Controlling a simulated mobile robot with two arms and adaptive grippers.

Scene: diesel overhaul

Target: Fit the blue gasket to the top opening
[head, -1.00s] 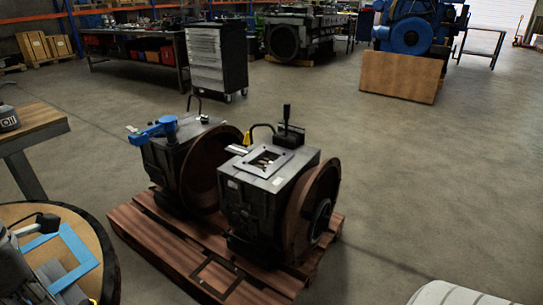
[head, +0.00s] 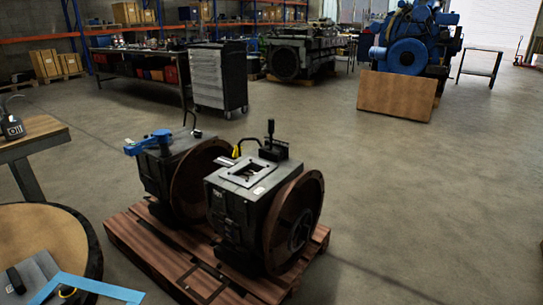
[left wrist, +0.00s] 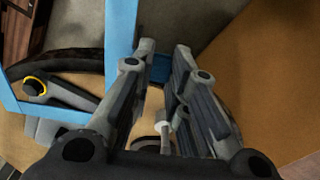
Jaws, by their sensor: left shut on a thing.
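The blue gasket is a thin rectangular frame. Part of it (head: 98,288) shows at the bottom left of the head view, overlapping the edge of the round table; the rest is cut off. In the left wrist view, my left gripper (left wrist: 164,62) is shut on one side of the gasket (left wrist: 122,25), with a bit of blue between the fingertips. The top opening (head: 244,173) is a rectangular hole in a light plate on top of the nearer dark housing (head: 235,205). The gasket is well apart from it. My right gripper is not in view.
The housings stand on a reddish wooden pallet (head: 150,262). A second housing (head: 160,170) with a blue part (head: 150,142) stands behind left. A black lever part (head: 272,145) rises behind the opening. The round table (head: 40,235) holds tools. Floor at right is clear.

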